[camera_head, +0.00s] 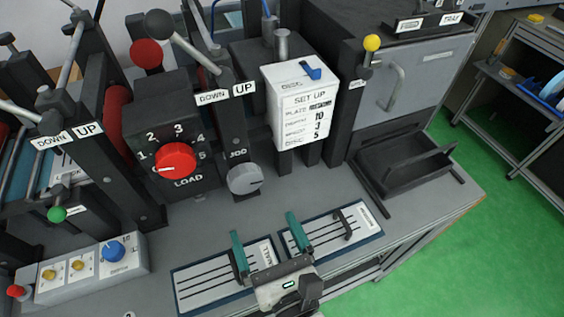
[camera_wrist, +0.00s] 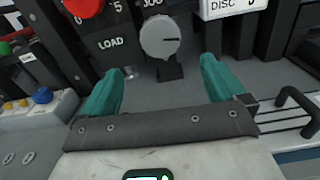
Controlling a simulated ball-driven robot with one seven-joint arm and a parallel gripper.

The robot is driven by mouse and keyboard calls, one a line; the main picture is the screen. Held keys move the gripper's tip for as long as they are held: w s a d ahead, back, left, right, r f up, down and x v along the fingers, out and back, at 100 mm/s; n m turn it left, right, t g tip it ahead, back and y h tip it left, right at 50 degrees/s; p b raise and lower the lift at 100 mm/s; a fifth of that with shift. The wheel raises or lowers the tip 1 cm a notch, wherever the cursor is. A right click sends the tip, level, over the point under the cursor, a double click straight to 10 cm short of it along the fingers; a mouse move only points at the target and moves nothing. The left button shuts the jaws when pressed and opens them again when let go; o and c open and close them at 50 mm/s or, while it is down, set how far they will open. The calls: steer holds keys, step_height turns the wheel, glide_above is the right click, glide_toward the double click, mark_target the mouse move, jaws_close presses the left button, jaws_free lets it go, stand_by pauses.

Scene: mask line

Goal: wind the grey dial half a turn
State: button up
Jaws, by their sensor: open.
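The grey dial (camera_head: 245,179) sits low on the machine front, under a label that appears to read JOG, right of the red LOAD dial (camera_head: 176,160). In the wrist view the grey dial (camera_wrist: 160,37) is ahead, between and beyond my fingertips, with a dark pointer line toward the right. My gripper (camera_head: 266,234) has two teal fingers, spread wide with nothing between them. In the wrist view my gripper (camera_wrist: 162,75) points toward the dial and is apart from it.
A white SET UP card box (camera_head: 300,108) stands right of the dial. Two slotted plates (camera_head: 200,285) lie on the bench below my gripper. A control box with a blue knob (camera_head: 113,251) is at left. A black tray (camera_head: 405,165) is at right. Levers rise above the dial.

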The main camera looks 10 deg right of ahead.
mark_target(247, 186)
steer(key=shift+w+r+n, duration=0.15)
steer(key=shift+w+n, duration=0.15)
steer(key=shift+w, duration=0.15)
steer(key=p+x, duration=0.1)
steer(key=x, duration=0.9)
steer(key=shift+p, duration=0.4)
steer(key=c, duration=1)
